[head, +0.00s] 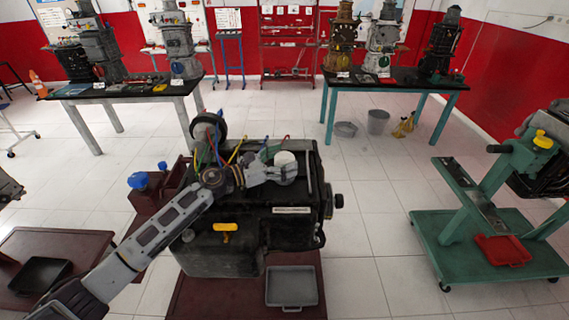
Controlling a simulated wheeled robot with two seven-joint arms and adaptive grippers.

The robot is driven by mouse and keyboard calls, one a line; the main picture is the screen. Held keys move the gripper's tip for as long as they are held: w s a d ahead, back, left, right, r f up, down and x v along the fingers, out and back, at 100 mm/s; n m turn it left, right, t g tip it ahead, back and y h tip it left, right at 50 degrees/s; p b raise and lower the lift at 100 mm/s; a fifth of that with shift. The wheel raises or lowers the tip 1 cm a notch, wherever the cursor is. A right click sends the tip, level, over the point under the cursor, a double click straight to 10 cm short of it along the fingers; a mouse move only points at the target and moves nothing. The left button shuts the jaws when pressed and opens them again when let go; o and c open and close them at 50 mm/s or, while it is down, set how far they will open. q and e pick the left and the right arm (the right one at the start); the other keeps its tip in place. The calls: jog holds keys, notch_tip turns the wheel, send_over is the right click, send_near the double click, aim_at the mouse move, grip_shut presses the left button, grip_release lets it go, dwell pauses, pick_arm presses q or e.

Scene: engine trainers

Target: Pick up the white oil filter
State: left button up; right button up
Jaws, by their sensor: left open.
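The white oil filter (285,157) shows as a small pale round top on the upper side of the black engine (270,245), near its middle. My left gripper (284,172) reaches in from the lower left and is open, right at the near side of the filter. Its fingers overlap the filter's lower part in the picture, so I cannot tell whether they touch it. The lower part of the filter is hidden. My right gripper is not in view.
Coloured wires (215,150) and a black round part (208,126) rise from the engine left of the filter. A grey tray (291,287) lies on the dark red stand below. A green engine stand (470,215) is at the right. White tiled floor lies open between.

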pick_arm(q)
jog(key=shift+w+d, duration=0.15)
jog(key=shift+d, duration=0.2)
jog(key=shift+c, duration=0.4)
jog(key=c, duration=1.2)
